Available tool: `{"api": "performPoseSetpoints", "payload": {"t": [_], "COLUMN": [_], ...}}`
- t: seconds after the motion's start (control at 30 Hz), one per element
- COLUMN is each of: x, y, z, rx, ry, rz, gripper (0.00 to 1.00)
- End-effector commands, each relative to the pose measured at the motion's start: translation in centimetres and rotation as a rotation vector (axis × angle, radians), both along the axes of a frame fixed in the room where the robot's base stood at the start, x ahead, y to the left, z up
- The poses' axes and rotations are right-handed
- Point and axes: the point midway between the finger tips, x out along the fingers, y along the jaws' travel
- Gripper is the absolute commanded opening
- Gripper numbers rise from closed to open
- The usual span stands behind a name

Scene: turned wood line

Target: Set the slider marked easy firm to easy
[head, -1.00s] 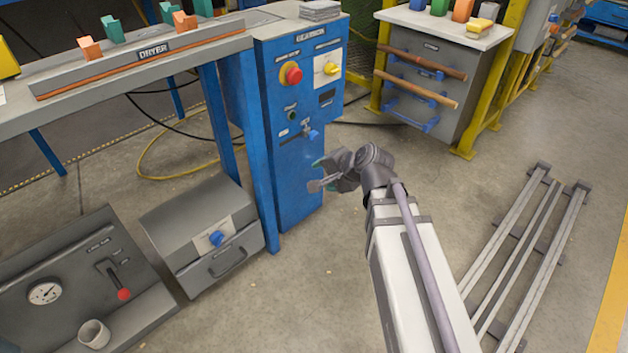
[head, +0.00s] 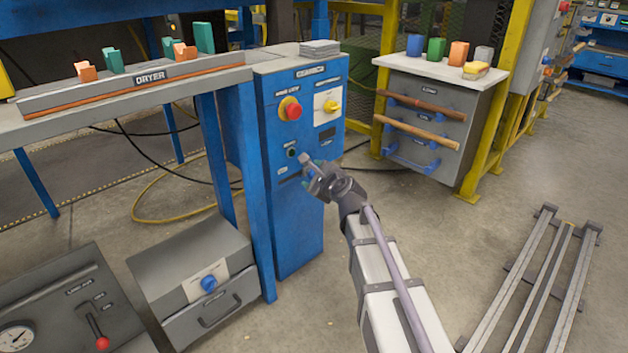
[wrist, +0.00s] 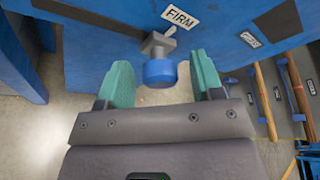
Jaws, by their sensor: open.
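The slider knob (wrist: 159,72) is a blue cylinder on a grey stem, standing out from the blue cabinet face in the wrist view. The label FIRM (wrist: 180,20) is just above it, on the same face. My gripper (wrist: 160,84) is open, with one teal finger to the left of the knob and one to its right, both apart from it. In the head view my gripper (head: 313,168) is at the front of the blue cabinet (head: 298,225) and hides the slider.
A red button (head: 291,109) and a yellow switch (head: 331,105) are higher on the cabinet.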

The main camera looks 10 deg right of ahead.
Motion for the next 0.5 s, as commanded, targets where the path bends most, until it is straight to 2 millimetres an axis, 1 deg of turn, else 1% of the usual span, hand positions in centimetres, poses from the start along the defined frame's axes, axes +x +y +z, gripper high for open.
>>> {"api": "performPoseSetpoints", "payload": {"t": [0.07, 0.3, 0.5], "x": [0.54, 0.53, 0.52], "y": [0.18, 0.22, 0.21], "z": [-0.19, -0.12, -0.12], "rx": [0.0, -0.001, -0.001], "ry": [0.0, 0.0, 0.0], "rz": [0.0, 0.0, 0.0], "gripper": [0.6, 0.59, 0.4]}}
